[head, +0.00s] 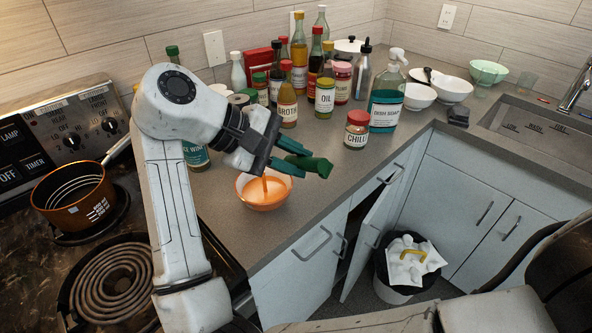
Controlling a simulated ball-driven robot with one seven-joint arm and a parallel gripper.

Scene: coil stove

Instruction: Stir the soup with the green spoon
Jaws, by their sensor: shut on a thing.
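An orange bowl (263,203) stands on the grey counter near its front edge, with lighter orange soup (255,187) in it. My gripper (300,158) is above the bowl's right rim, with teal fingers pointing right. It is shut on the green spoon (321,167), whose dark green end shows past the fingertips, right of the bowl. The rest of the spoon is hidden by my fingers and wrist. A narrow, darker orange strip (265,186) shows upright at the soup's middle; I cannot tell whether it is part of the spoon.
Bottles and jars crowd the counter behind the bowl; a chili jar (357,129) stands to the right. A copper pot (75,196) sits on the coil stove at left. A cabinet door (372,232) hangs open below, near a trash bin (405,291).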

